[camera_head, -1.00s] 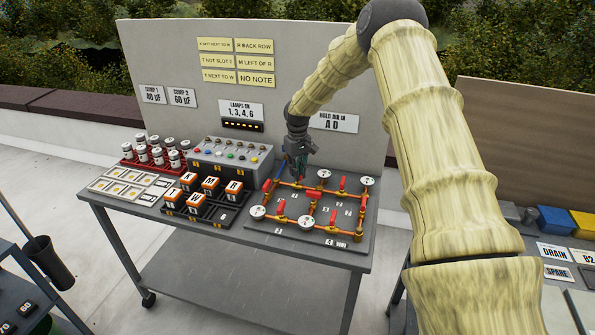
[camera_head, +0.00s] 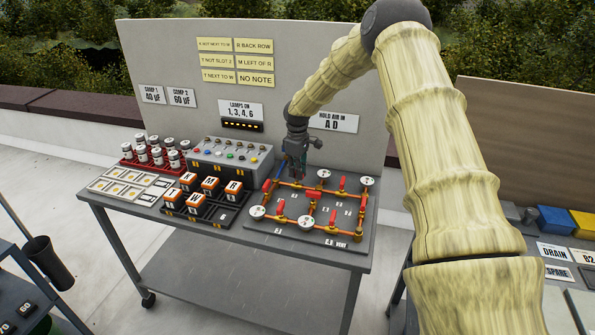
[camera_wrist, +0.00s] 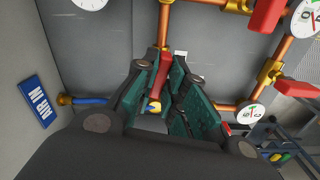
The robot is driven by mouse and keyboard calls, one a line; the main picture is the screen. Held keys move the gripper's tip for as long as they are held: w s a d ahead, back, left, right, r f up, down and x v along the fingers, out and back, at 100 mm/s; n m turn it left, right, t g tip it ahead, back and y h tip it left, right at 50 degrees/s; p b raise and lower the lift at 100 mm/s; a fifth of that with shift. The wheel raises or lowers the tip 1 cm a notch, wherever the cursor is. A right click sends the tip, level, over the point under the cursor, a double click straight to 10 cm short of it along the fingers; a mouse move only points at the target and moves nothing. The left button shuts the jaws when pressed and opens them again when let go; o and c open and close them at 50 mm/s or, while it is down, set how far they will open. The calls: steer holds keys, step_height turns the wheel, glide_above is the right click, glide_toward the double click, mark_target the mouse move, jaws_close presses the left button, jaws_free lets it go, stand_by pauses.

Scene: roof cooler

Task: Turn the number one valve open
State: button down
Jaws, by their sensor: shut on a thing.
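The pipe board (camera_head: 258,236) lies on the right part of the table, with copper pipes, red valve handles and round white gauges. My gripper (camera_head: 295,174) reaches down at its back left corner, by the blue inlet pipe. In the wrist view my gripper (camera_wrist: 163,68) is shut on a red valve handle (camera_wrist: 161,78), which sits between the dark green finger pads. A yellow valve body (camera_wrist: 153,106) shows at the handle's lower end, in line with the blue pipe (camera_wrist: 92,100). The handle points up the picture, roughly across that pipe. The valve's number is not readable.
An AIR IN sign (camera_wrist: 38,100) is beside the blue pipe. Another red handle (camera_wrist: 267,14) and a gauge (camera_wrist: 250,117) are close by. A grey lamp box (camera_head: 228,160) and orange blocks (camera_head: 210,185) stand left of the board. An upright panel (camera_head: 165,60) rises behind.

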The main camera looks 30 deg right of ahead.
steer(key=shift+s+f, duration=0.15)
steer(key=shift+f, duration=0.1)
steer(key=c, duration=1.7)
jaws_free()
steer(key=shift+o, duration=1.1)
steer(key=shift+w, duration=0.25)
steer(key=shift+r, duration=0.1)
step_height(320, 180, up, 12)
